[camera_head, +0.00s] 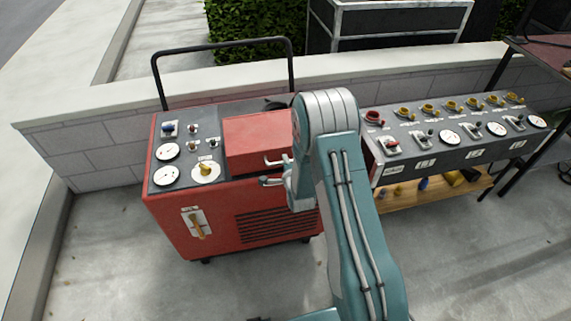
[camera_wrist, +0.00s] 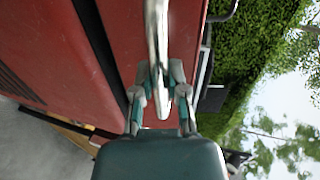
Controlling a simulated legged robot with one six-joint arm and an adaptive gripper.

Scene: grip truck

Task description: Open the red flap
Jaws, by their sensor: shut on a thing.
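The red flap (camera_head: 258,138) is on top of the red wheeled machine (camera_head: 215,220), to the right of its gauges. The flap looks lowered. A light metal handle (camera_head: 276,161) sticks out at its front. My gripper (camera_head: 272,172) is at this handle, at the front right of the flap, partly hidden by my arm. In the wrist view my gripper (camera_wrist: 164,92) has its two fingers on either side of the pale handle (camera_wrist: 157,35) and is shut on it. The flap's right part is hidden behind my arm.
The machine's panel has gauges (camera_head: 166,176), a yellow knob (camera_head: 205,168) and a black push bar (camera_head: 222,44) behind. A control desk (camera_head: 450,135) with several valves and gauges stands to the right. A low wall (camera_head: 90,160) runs behind. The floor at the front left is clear.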

